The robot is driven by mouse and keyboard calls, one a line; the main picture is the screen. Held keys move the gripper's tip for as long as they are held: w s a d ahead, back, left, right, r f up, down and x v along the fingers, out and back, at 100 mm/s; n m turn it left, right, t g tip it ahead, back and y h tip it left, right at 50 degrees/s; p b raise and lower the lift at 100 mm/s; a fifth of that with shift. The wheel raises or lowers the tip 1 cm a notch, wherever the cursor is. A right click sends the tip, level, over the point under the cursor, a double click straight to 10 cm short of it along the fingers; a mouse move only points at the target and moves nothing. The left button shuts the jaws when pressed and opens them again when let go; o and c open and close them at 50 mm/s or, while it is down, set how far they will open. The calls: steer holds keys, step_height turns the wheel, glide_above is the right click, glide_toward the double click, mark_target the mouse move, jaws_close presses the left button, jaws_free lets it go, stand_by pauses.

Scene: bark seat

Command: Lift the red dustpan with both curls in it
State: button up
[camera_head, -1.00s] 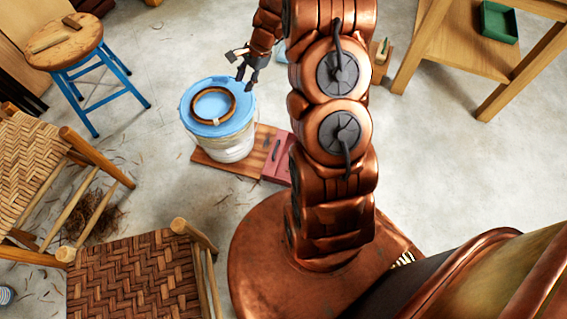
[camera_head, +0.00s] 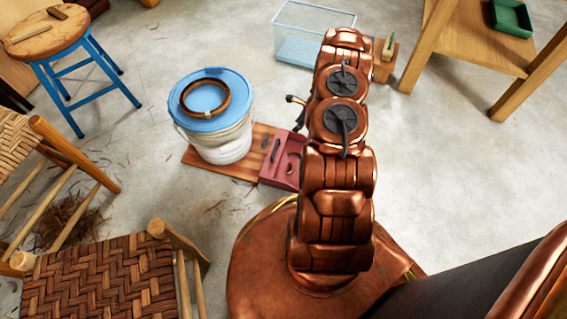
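The red dustpan (camera_head: 270,173) lies on the floor in the head view, against the right end of a wooden board and left of my arm. A dark narrow piece (camera_head: 276,150) and a dark curved piece (camera_head: 292,164) show within its outline. They look like the curls, but they are too small to be sure. My arm hides the dustpan's right side. Small dark parts of my gripper (camera_head: 297,108) stick out left of my arm, just above the dustpan in the picture. The rest of my gripper is hidden behind the arm, so its opening and any contact cannot be seen.
A white bucket (camera_head: 222,148) with a blue lid and a brown ring (camera_head: 222,100) stands on the wooden board (camera_head: 212,168). A clear bin (camera_head: 290,50) is behind. A blue-legged stool (camera_head: 48,37) and woven seats stand left, a wooden table (camera_head: 470,45) right.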

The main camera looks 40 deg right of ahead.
mark_target(291, 140)
steer(key=b+x, duration=0.1)
steer(key=x, duration=0.1)
steer(key=b+x, duration=0.1)
steer(key=x, duration=0.2)
steer(key=s+b+x, duration=0.1)
steer(key=x, duration=0.1)
steer(key=shift+a+f+b, duration=0.1)
steer(key=shift+f+b, duration=0.25)
steer(key=shift+f, duration=0.05)
steer(key=shift+w+a+f, duration=0.1)
steer(key=shift+w+f, duration=0.2)
steer(key=shift+f, duration=0.05)
steer(key=shift+r, duration=0.1)
jaws_close()
